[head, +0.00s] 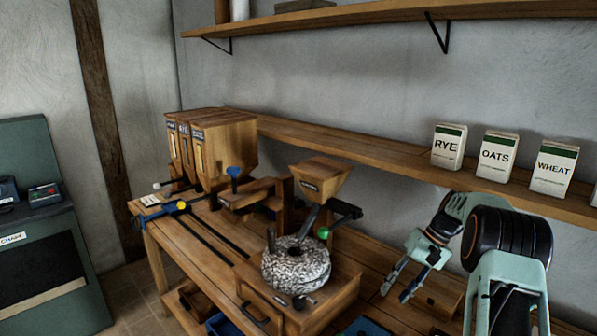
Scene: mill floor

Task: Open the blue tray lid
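My gripper (394,294) hangs over the right part of the wooden bench, pointing down and to the left. Its two fingers are apart, with nothing visible between them. A dark blue flat thing (366,327) shows at the bottom edge, in front of and below my gripper. Another blue tray-like thing (222,325) shows at the bottom edge, lower down at the bench front. Both are cut off by the frame, so I cannot tell which is the tray with the lid, or whether a lid is open or shut.
A stone mill (296,265) with a wooden hopper (320,177) stands left of my gripper. Wooden bins (212,145) stand at the bench's far left end. RYE (447,147), OATS (496,157) and WHEAT (553,168) boxes stand on the wall shelf behind my arm.

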